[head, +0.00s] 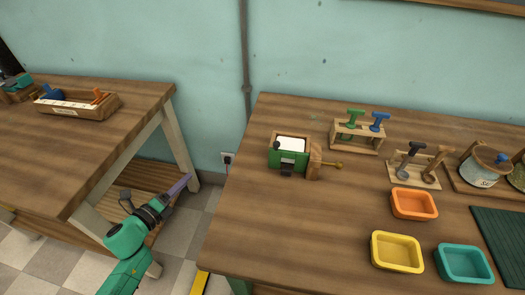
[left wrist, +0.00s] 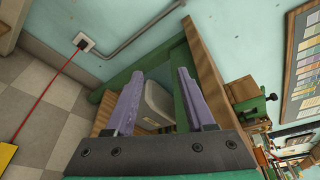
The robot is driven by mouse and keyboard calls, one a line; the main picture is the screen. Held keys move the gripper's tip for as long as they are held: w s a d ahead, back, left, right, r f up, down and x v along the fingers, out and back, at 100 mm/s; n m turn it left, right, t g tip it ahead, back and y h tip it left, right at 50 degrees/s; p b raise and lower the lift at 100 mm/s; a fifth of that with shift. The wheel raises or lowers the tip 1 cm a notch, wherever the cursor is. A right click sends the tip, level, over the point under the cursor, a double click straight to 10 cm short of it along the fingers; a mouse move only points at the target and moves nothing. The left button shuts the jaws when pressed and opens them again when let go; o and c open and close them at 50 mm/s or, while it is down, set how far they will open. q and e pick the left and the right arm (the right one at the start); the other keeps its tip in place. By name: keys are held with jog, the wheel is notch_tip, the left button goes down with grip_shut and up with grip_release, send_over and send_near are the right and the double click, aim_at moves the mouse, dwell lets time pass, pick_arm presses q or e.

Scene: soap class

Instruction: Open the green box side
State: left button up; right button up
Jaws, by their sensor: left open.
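The box with the green side (head: 288,158) stands on the right-hand table near its left edge. It has a white top face, a dark latch-like piece on its green front, and a wooden block with a brass handle (head: 332,164) on its right. My left gripper (head: 181,183) has purple fingers and is left of this table, over the gap between the tables, well apart from the box. In the left wrist view its fingers (left wrist: 158,92) are spread with nothing between them. A small green thing with a dark knob (left wrist: 256,105) shows at the right there; I cannot tell if it is the box. My right gripper is not seen.
A rack with a green and a blue tool (head: 357,135) stands behind the box. Orange (head: 414,204), yellow (head: 397,252) and teal (head: 464,264) trays lie to the right. The left table (head: 75,150) carries a wooden tray. The tabletop in front of the box is clear.

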aim_at(274, 144)
pick_arm(q)
jog(key=s+d+r+m+g+h, duration=0.1)
jog(key=s+d+r+m+h, duration=0.1)
jog(key=d+r+m, duration=0.2)
jog(key=s+d+r+m+g+h+b, duration=0.1)
jog(key=s+d+r+m+g+h, duration=0.1)
jog(key=d+r+m, duration=0.3)
jog(key=s+d+r+m+g+h, duration=0.1)
jog(key=s+d+r+m+h, duration=0.2)
jog(key=m, duration=0.5)
jog(key=shift+d+r+m+g+h, duration=0.15)
jog(key=shift+d+r+h, duration=0.15)
jog(key=shift+d+r, duration=0.3)
jog(key=shift+d+r+m+g+h, duration=0.15)
jog(key=shift+d+r+h, duration=0.2)
jog(key=shift+r, duration=0.45)
jog(key=p+x, duration=0.4)
jog(key=x, duration=1)
jog(key=shift+w+d+r, duration=0.1)
jog(key=shift+w+d, duration=0.05)
jog(key=shift+d, duration=0.1)
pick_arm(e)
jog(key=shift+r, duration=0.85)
pick_arm(q)
grip_shut()
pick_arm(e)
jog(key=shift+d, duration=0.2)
